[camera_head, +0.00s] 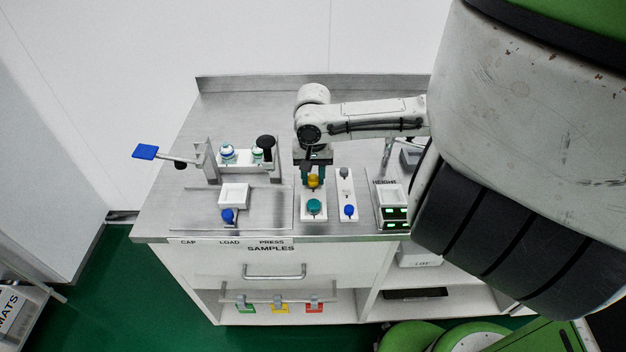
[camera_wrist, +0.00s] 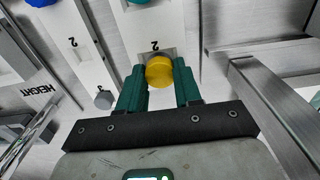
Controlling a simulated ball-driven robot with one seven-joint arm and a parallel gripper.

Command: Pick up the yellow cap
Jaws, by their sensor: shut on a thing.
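The yellow cap (camera_head: 313,181) is small and round, near the middle of the steel bench. In the wrist view the yellow cap (camera_wrist: 159,72) sits between the two green fingers of my gripper (camera_wrist: 160,84), with one finger on each side. My gripper (camera_head: 313,177) is shut on the cap. It is just above the white holder (camera_head: 308,216), at the end marked 2. I cannot tell whether the cap still touches the holder.
A teal cap (camera_head: 314,206) sits in the same holder, in front. To the right is a white holder with a grey cap (camera_head: 344,172) and a blue cap (camera_head: 350,210), then the height gauge (camera_head: 393,214). On the left stands a press fixture with a blue-ended lever (camera_head: 145,152).

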